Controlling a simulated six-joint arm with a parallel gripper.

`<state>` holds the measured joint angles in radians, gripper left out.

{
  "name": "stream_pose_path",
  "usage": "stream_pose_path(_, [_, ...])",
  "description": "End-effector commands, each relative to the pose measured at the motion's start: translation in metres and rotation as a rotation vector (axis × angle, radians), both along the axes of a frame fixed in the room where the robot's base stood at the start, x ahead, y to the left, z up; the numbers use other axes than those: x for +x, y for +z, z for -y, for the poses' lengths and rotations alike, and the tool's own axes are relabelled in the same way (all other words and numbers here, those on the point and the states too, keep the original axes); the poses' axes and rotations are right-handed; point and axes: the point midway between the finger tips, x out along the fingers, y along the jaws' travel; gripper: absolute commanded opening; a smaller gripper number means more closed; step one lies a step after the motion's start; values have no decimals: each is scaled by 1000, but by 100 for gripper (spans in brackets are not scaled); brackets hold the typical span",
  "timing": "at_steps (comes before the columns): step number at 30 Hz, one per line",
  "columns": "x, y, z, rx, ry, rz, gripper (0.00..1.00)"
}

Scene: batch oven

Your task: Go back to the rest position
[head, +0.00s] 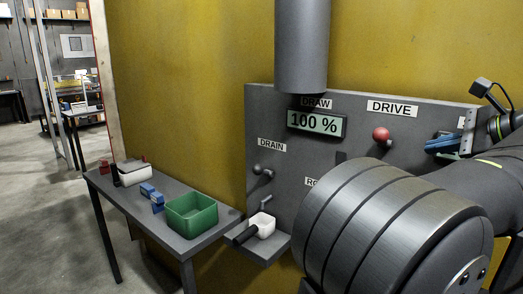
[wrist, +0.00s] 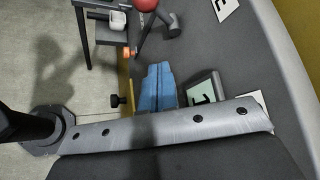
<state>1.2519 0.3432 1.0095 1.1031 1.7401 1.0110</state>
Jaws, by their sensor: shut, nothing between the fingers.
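My gripper (head: 436,145) is at the right of the head view, in front of the grey control panel (head: 262,110). Its blue fingers are shut with nothing between them and point left, to the right of the red ball knob (head: 381,134). In the wrist view my gripper (wrist: 159,72) shows as two blue fingers side by side, with the red knob (wrist: 147,5) beyond the tips. The fingers look apart from the knob. My large grey arm link hides the lower right of the panel in the head view.
A display (head: 317,123) reads 100 % under the grey duct (head: 302,45). A drain valve (head: 263,171) sits above a shelf with a white cup (head: 262,224). A green bin (head: 191,214) stands on the side table (head: 215,232) at left. Open floor lies farther left.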

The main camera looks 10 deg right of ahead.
Motion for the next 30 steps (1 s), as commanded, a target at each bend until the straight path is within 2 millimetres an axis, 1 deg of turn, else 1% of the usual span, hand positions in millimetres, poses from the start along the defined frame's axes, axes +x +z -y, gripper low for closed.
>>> stream_pose_path(5, [11,-12,-15,0,3,0,0])
stream_pose_path(11, [32,-35,-41,1,4,1,0])
stream_pose_path(18, [60,-66,-54,-80,5,89,0])
stream_pose_path(22, [69,-79,-61,-116,1,119,0])
stream_pose_path(30, [70,-80,-57,-163,-1,164,0])
